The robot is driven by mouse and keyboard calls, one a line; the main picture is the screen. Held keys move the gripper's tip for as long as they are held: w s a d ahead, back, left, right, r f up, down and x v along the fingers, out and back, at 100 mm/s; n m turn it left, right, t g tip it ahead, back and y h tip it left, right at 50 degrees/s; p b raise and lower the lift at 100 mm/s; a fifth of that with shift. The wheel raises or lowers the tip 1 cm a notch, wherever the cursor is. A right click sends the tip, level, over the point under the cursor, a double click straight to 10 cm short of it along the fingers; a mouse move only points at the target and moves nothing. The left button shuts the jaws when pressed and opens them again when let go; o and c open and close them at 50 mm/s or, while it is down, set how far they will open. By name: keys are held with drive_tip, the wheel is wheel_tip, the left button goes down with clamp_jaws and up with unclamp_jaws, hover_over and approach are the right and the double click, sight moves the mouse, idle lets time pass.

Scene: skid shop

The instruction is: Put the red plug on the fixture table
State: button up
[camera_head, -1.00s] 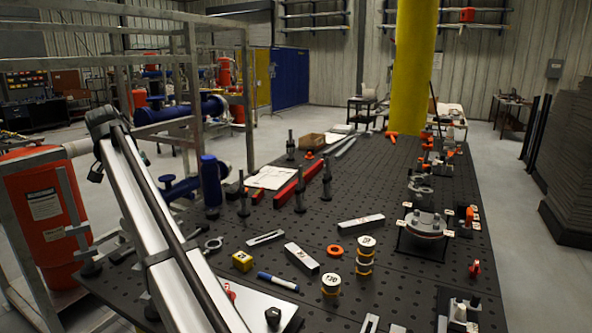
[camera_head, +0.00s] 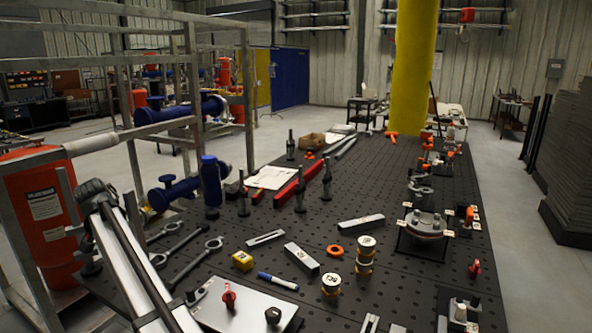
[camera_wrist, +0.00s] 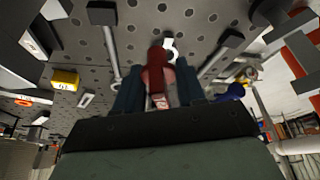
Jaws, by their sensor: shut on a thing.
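The wrist view shows my gripper (camera_wrist: 160,88) with its two dark fingers shut on the red plug (camera_wrist: 153,72), a dark red part with a small pale mark low down. The table surface lies beyond it, and I cannot tell whether the plug touches it. The fixture table (camera_head: 365,180) is a long black top full of holes. It also shows in the wrist view (camera_wrist: 215,30). In the head view I do not see my gripper or the plug in it; my white arm link covers part of the lower left.
A red-handled piece (camera_head: 229,295) stands on a pale plate (camera_head: 215,312). Near it are wrenches (camera_head: 195,258), a yellow block (camera_head: 242,260), a marker (camera_head: 278,281) and steel blocks (camera_head: 301,257). A flanged part (camera_head: 425,224) is at right. Bare table lies mid-back.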

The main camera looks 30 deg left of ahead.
drive_tip(key=shift+f, duration=5.95)
drive_tip(key=shift+f, duration=0.1)
drive_tip(key=o, duration=1.1)
drive_tip(key=shift+o, duration=0.2)
drive_tip(key=v, duration=1.2)
